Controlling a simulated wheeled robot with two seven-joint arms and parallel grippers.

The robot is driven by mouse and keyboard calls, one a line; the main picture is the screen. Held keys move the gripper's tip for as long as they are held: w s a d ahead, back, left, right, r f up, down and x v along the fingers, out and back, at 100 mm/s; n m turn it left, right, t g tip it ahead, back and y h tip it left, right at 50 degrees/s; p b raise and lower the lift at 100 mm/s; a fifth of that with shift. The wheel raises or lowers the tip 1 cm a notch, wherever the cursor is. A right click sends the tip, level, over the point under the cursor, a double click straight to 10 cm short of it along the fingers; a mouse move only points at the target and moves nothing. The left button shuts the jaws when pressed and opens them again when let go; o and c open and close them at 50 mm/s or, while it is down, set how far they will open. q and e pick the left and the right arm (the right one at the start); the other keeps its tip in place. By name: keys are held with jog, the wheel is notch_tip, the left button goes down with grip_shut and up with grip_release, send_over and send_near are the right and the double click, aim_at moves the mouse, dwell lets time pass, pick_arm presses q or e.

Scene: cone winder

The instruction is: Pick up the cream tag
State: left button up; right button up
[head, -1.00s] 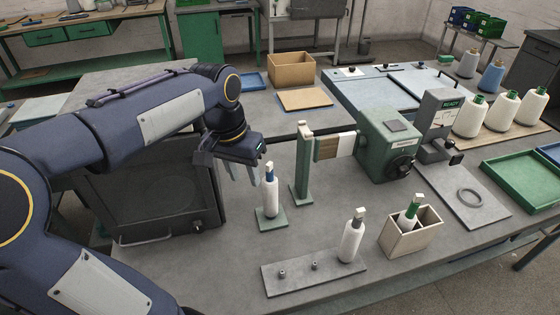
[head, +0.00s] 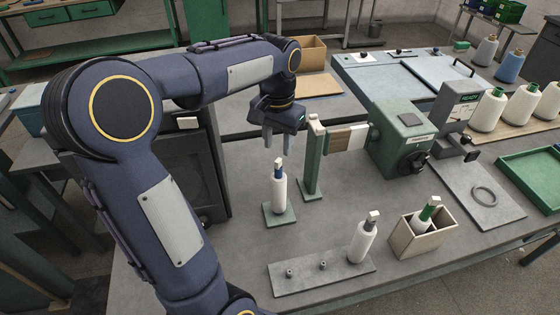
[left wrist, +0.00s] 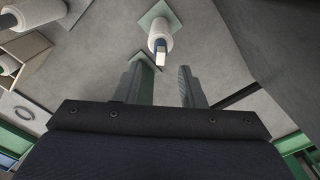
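A small cream tag (head: 279,161) stands on the blue tip of a white yarn bobbin (head: 279,192), which is upright on a green base plate. The tag also shows in the left wrist view (left wrist: 160,58), close in front of the fingertips. Similar pale tags top a bobbin on the grey strip (head: 374,215) and a green-tipped bobbin in the open box (head: 434,202). My left gripper (head: 276,148) is open and empty, pointing down just above the blue-tipped bobbin. In the left wrist view its two fingers (left wrist: 162,70) are apart with nothing between them. My right gripper is not in view.
A green post (head: 313,160) with a winder machine (head: 400,138) stands just right of the bobbin. A dark cabinet (head: 190,165) is to the left. The grey strip (head: 305,279) and the tan box (head: 405,240) lie nearer the front edge.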

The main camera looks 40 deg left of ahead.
aim_at(278, 160)
pick_arm(q)
jog(key=f, duration=0.5)
jog(key=shift+w+a+f+p, duration=0.1)
jog(key=shift+w+f+p, duration=0.1)
jog(key=shift+p, duration=0.15)
jog(key=shift+c, duration=0.5)
jog(key=shift+r, duration=0.1)
grip_shut()
